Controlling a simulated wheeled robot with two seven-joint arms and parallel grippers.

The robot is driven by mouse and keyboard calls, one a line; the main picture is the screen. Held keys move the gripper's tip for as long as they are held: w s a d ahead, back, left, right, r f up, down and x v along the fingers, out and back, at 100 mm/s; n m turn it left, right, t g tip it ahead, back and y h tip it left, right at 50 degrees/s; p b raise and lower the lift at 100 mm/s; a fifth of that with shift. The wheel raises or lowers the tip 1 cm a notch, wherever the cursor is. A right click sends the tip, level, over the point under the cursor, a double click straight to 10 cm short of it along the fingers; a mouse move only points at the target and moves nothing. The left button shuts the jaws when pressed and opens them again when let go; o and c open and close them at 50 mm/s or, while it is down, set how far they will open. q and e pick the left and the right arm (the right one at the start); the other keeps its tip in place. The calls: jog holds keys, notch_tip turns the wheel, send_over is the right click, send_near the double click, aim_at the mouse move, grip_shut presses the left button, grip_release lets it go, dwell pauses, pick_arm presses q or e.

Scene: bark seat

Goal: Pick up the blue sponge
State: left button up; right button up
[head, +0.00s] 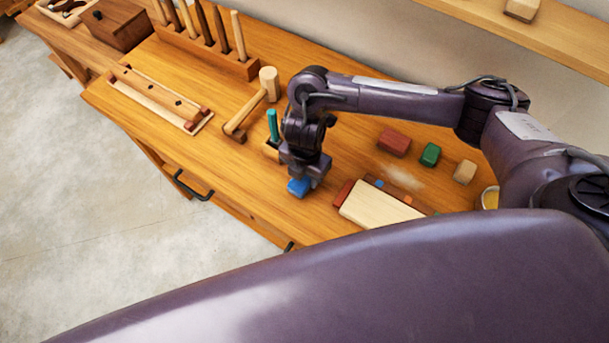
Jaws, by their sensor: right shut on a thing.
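The blue sponge (298,187) is a small bright blue block near the front edge of the wooden workbench. My right gripper (302,177) reaches down over it from above, and its jaws are shut on it. The gripper hides the sponge's upper part. I cannot tell whether the sponge touches the bench top or is slightly above it. My left gripper is not in view.
A pale wooden block (375,206) lies just right of the gripper. A teal-handled tool (272,124) stands close behind it, with a mallet (268,82) further back. Red (394,142), green (430,154) and tan (464,172) blocks lie to the right.

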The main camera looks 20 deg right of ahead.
jog(key=r+p, duration=0.2)
jog(key=r, duration=0.5)
jog(key=shift+w+r, duration=0.15)
jog(key=shift+w, duration=0.05)
notch_tip(320, 180, up, 11)
jog(key=p, duration=0.1)
jog(key=shift+s, duration=0.2)
